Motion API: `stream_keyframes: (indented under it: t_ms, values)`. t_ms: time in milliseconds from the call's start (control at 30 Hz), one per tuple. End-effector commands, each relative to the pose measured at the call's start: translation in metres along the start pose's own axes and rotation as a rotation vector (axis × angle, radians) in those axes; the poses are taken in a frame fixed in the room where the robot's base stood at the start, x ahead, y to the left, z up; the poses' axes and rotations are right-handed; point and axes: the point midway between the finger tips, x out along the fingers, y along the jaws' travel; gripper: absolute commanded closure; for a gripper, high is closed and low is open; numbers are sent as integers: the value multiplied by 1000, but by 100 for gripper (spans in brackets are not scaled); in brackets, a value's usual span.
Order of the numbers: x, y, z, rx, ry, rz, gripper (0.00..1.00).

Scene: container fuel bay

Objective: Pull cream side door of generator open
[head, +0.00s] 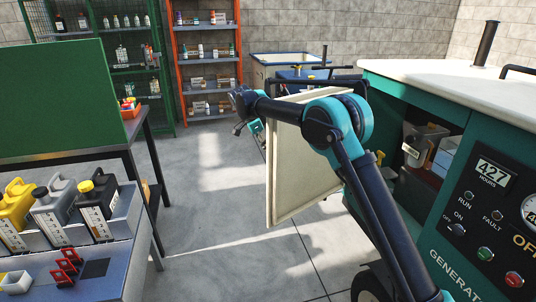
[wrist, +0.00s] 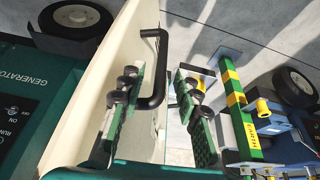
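The cream side door (head: 287,165) of the green generator (head: 440,205) stands swung well out from its side in the head view, and the compartment behind it shows. In the wrist view the door (wrist: 105,65) has a black bar handle (wrist: 161,65). My gripper (wrist: 157,82) is open, its two padded fingers apart on either side of the handle's lower part. The left finger is close to the door's face; I cannot tell whether it touches. In the head view my gripper (head: 243,112) is at the door's upper left edge, partly hidden by my arm.
A bench (head: 139,126) with a green panel and several fuel containers (head: 57,210) stands at the left. An orange shelf (head: 206,60) and a blue-rimmed bin (head: 290,56) are at the back. Grey floor (head: 205,205) between bench and door is clear.

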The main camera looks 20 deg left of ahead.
Motion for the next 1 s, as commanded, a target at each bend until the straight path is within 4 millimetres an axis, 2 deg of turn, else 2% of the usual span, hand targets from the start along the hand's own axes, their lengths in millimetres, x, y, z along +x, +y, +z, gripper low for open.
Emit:
stream_keyframes:
  t_ms: [33,200,400,567,833,1000]
  values:
    - [-12,0,1,-2,0,0,68]
    - [-46,0,1,0,0,0,68]
    - [-75,0,1,-1,0,-1,68]
    - [-84,0,1,0,0,-1,68]
    - [-85,0,1,0,0,-1,68]
    - [-85,0,1,0,0,-1,89]
